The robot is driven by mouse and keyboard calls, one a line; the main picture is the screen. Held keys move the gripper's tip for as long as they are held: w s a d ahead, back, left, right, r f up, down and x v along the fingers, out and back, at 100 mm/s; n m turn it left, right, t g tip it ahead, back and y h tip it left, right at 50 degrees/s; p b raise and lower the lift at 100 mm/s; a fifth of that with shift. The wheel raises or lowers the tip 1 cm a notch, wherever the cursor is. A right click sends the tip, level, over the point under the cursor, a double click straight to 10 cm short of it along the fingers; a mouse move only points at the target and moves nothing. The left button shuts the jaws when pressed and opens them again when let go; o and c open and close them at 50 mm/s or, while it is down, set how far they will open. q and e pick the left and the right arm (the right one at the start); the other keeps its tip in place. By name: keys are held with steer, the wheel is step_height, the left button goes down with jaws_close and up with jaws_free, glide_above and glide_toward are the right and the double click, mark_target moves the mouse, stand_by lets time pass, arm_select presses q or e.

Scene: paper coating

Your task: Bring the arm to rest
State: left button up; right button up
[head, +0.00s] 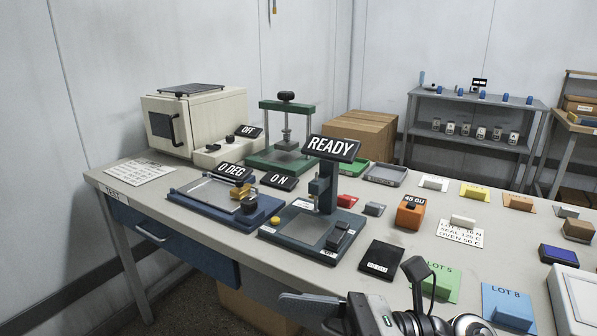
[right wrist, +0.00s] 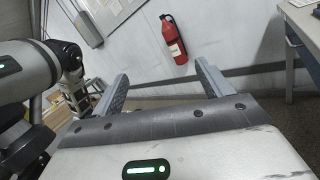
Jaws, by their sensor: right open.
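My right gripper (head: 325,308) shows at the bottom of the head view, in front of the table's near edge, with its fingers toward the left. In the right wrist view its two fingers (right wrist: 161,88) stand wide apart with nothing between them. It is clear of the objects on the table. Part of my own body shows at the left of the wrist view. My left gripper is in neither view.
A grey table (head: 345,270) carries test devices, including a press with a READY sign (head: 332,149), and coloured lot cards. A black scale pad (head: 381,258) lies near the front edge. A red fire extinguisher (right wrist: 173,40) hangs on the wall beyond the fingers.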

steer(key=w+d+f+m+t+h, duration=0.4)
steer(key=m+t, duration=0.5)
steer(key=m, duration=0.8)
steer(key=w+d+f+m+t+h, duration=0.2)
steer(key=d+f+m+t+h, duration=0.5)
steer(key=m, duration=0.9)
steer(key=s+d+f+m+g+h, duration=0.1)
steer(key=s+f+m+g+h, duration=0.1)
steer(key=s+f+m, duration=0.3)
steer(key=s+d+f+m+g+h, duration=0.1)
steer(key=s+f+m+g+h, duration=0.2)
steer(key=f+m, duration=0.7)
steer(key=shift+s+d+f+m+g+h, duration=0.15)
steer(key=shift+s+f+m+g+h, duration=0.25)
steer(key=shift+s+f, duration=0.55)
